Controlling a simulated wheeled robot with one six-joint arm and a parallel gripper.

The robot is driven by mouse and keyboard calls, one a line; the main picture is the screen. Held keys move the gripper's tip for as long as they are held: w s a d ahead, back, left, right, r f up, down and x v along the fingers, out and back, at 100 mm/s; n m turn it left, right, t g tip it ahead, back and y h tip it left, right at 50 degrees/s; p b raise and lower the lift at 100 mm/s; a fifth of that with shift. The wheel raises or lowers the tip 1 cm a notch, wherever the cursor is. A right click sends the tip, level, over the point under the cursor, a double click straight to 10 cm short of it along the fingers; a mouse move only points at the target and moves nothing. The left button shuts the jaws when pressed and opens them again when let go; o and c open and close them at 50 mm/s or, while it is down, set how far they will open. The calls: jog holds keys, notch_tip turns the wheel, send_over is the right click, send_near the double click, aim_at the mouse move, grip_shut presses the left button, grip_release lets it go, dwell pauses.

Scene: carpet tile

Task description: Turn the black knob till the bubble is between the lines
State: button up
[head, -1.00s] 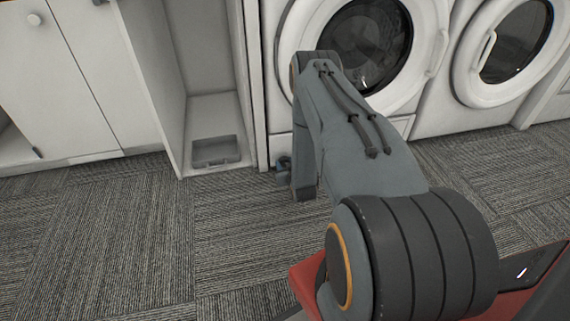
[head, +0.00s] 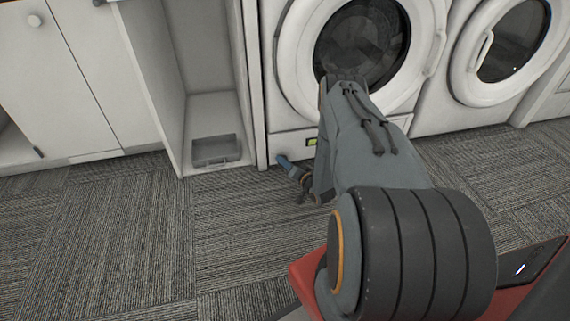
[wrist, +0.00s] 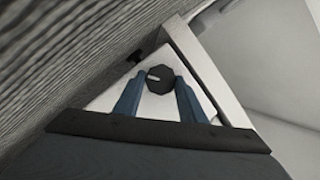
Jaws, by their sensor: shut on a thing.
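The black knob (wrist: 161,79) is faceted, with a pale mark on its face, and sits low on a white surface in the wrist view. My gripper (wrist: 159,76) has its two blue fingers on either side of it, closed on it. In the head view my gripper (head: 282,160) is down at the foot of the left washing machine, and the knob is hidden there. A small yellow-green level (head: 312,142) shows on the machine's lower front, beside my arm. It is too small to tell where the bubble lies against the lines.
The left washing machine (head: 290,75) stands beside an open white cabinet bay with a grey tray (head: 216,151) on its floor. A second washing machine (head: 460,110) stands to the right. Carpet in front is clear.

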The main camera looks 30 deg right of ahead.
jog(key=m, duration=0.1)
jog(key=m+t+b, duration=0.1)
jog(key=shift+d+f+m+y, duration=0.1)
jog(key=shift+f+m+y, duration=0.15)
jog(key=shift+m+y, duration=0.15)
jog(key=shift+m+t+b, duration=0.7)
jog(key=shift+m+b, duration=0.25)
jog(key=shift+m, duration=0.35)
jog(key=o, duration=1.1)
jog(key=shift+c, duration=0.2)
jog(key=shift+s, duration=0.1)
jog(key=shift+s+d+p, duration=0.25)
jog(key=shift+s+p, duration=0.55)
jog(key=shift+s, duration=1.15)
jog(key=shift+s+d+p, duration=0.2)
jog(key=shift+s+p, duration=0.55)
jog(key=shift+s, duration=1.15)
